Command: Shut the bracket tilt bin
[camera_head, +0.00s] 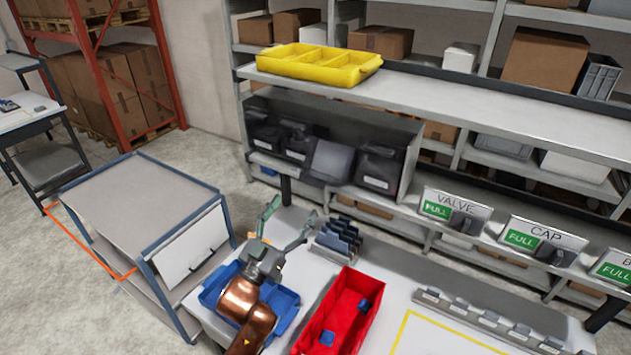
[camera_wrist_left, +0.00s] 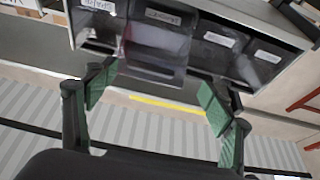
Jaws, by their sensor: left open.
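A row of dark tilt bins sits in a grey housing under the long shelf. One of them, the third from the left in the head view (camera_head: 332,161), leans out with its front tipped forward. I take it to be the bracket bin, but its label is not readable. The other bins look shut. My left gripper (camera_head: 291,211) is open and empty, below and in front of the tipped bin. Its green fingers in the wrist view (camera_wrist_left: 156,88) stand apart, with the bin beyond them.
A blue tray (camera_head: 286,309), a red bin (camera_head: 341,312) with blue pieces and a dark slotted rack (camera_head: 338,240) stand on the worktop under my arm. Dispensers marked VALVE (camera_head: 455,208) and CAP (camera_head: 541,240) stand to the right. A yellow tray (camera_head: 318,64) sits on the shelf above.

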